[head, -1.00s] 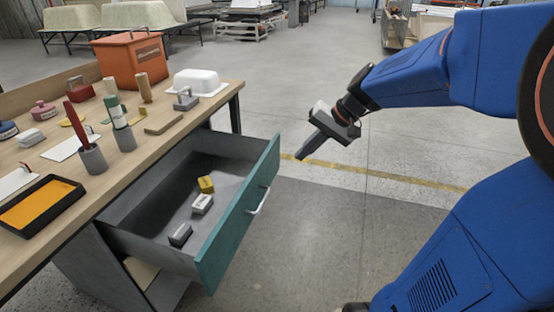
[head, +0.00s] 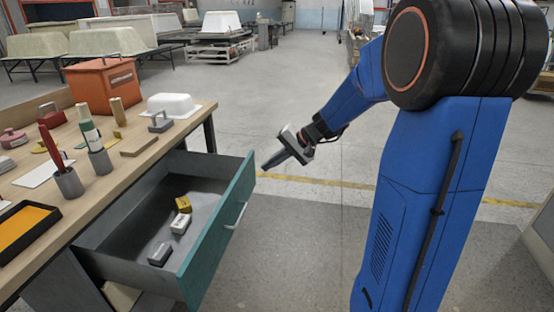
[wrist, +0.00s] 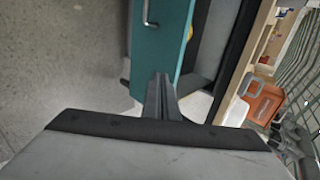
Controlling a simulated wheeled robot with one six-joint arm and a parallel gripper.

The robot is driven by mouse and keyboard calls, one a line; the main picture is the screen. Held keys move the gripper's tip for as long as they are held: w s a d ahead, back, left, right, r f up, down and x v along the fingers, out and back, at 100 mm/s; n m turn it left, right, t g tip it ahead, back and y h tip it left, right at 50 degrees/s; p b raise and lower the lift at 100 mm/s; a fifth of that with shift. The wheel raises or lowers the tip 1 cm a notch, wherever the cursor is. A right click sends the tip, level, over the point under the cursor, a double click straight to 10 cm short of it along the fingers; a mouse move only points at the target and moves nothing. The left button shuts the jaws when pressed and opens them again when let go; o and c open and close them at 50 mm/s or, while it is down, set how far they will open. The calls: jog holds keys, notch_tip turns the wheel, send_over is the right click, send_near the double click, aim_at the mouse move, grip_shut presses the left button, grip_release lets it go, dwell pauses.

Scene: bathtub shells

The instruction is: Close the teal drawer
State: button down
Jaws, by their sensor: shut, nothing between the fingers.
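The teal drawer (head: 212,248) is pulled well out of the workbench, with its silver handle (head: 237,215) on the outer face. Inside the drawer lie a yellow block (head: 183,204), a white block (head: 180,223) and a dark grey block (head: 161,254). My gripper (head: 265,168) is shut and empty, pointing down and left beside the far end of the drawer front. In the wrist view, the shut fingers (wrist: 161,92) lie near the end of the teal front (wrist: 160,45). I cannot tell whether they touch it.
The wooden bench top (head: 140,165) above the drawer holds an orange box (head: 103,92), a white tub shell (head: 181,105), holders with tools and a black tray with an orange inside (head: 25,226). Open floor lies right of the drawer.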

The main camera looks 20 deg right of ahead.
aim_at(243, 173)
jog(key=shift+w+a+f, duration=0.4)
jog(key=shift+w+a, duration=0.25)
jog(key=shift+a, duration=0.25)
jog(key=shift+w+a+f, duration=0.45)
jog(key=shift+w+a, duration=0.2)
jog(key=shift+a, duration=0.25)
jog(key=shift+w+a+f, duration=0.4)
jog(key=shift+w+a, duration=0.25)
jog(key=shift+a, duration=0.25)
jog(key=shift+a, duration=0.1)
jog(key=w+a, duration=0.9)
jog(key=a, duration=0.3)
jog(key=w+a, duration=0.9)
jog(key=a, duration=0.3)
jog(key=shift+a, duration=0.25)
jog(key=shift+r, duration=0.1)
